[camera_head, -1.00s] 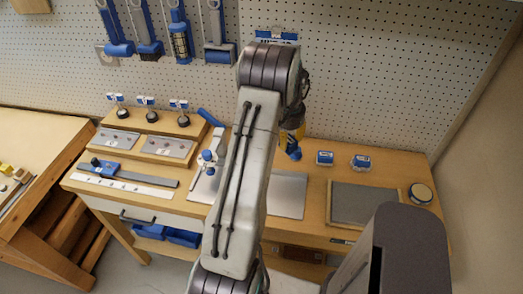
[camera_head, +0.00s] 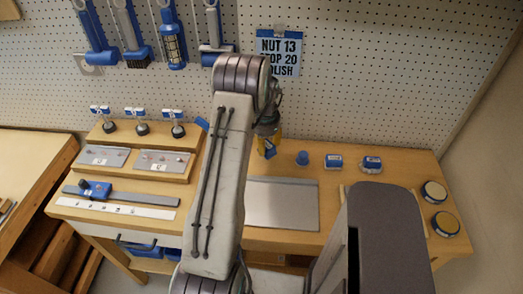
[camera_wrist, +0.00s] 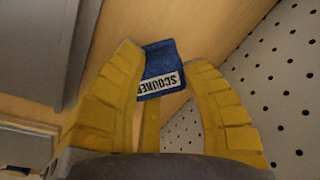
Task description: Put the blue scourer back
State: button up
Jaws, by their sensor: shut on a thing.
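The blue scourer (camera_wrist: 163,58) is a small blue block with a white label reading SCOURER, upside down in the wrist view. My gripper (camera_wrist: 165,75) has its yellow fingers on either side of it and is shut on it. In the head view my gripper (camera_head: 266,146) hangs at the back of the bench, and the scourer (camera_head: 270,152) shows blue at its tip. Whether the scourer touches the bench top cannot be told.
Two round tins (camera_head: 434,192) (camera_head: 446,224) are at the right. A grey plate (camera_head: 282,204) lies in front. The pegboard (camera_head: 375,80) rises behind.

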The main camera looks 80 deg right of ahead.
notch_tip(320, 180, down, 3)
jog(key=shift+s+f+b, duration=0.1)
jog(key=shift+b, duration=0.6)
jog(key=shift+f, duration=0.35)
jog(key=o, duration=1.2)
jog(key=shift+r, duration=0.15)
jog(key=r, duration=0.4)
jog(key=a+r+b, duration=0.1)
jog(key=r, duration=0.6)
jog(key=shift+a+r, duration=0.25)
jog(key=shift+r, duration=0.1)
